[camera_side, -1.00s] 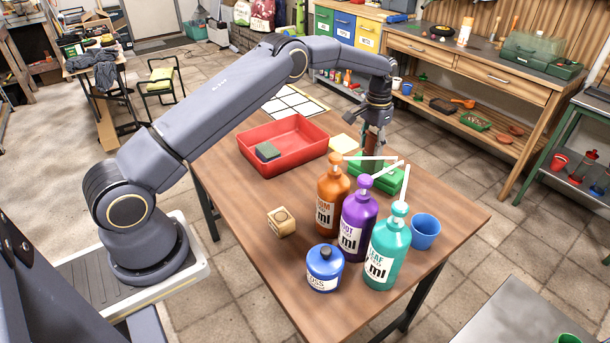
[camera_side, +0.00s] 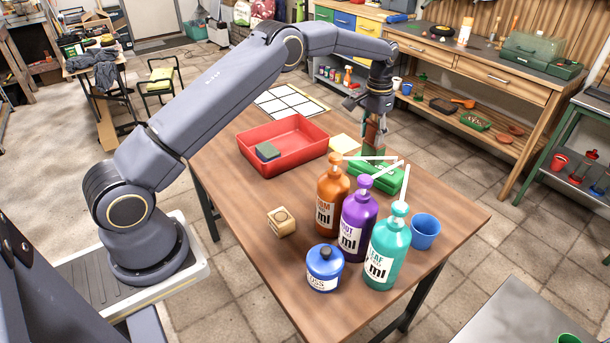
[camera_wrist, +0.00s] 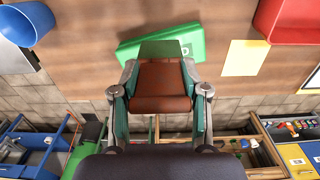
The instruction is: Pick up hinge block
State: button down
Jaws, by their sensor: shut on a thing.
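My gripper (camera_side: 376,118) is over the far right part of the table, shut on a brown block with a green end, which I take to be the hinge block (camera_side: 371,133). In the wrist view the hinge block (camera_wrist: 160,88) sits between the two fingers of my gripper (camera_wrist: 161,75), its brown face towards the camera. The held block is just above the green box (camera_side: 386,178), also seen behind it in the wrist view (camera_wrist: 196,42). I cannot tell whether they touch. The bottles partly hide the green box in the side view.
A red tray (camera_side: 283,168) holds a dark green block (camera_side: 267,151). Orange (camera_side: 331,205), purple (camera_side: 357,223) and teal (camera_side: 388,250) pump bottles stand in front, near a blue jar (camera_side: 324,268), a blue cup (camera_side: 425,231) and a wooden block (camera_side: 281,221). The table's left front is clear.

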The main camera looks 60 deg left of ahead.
jog(key=s+d+r, duration=0.1)
jog(key=s+r, duration=0.8)
jog(key=s, duration=0.4)
send_near(371, 144)
jog(key=f, duration=0.7)
jog(key=shift+w+a, duration=0.25)
jog(key=shift+f, duration=1.55)
jog(key=shift+f, duration=0.15)
jog(key=c, duration=0.6)
grip_release()
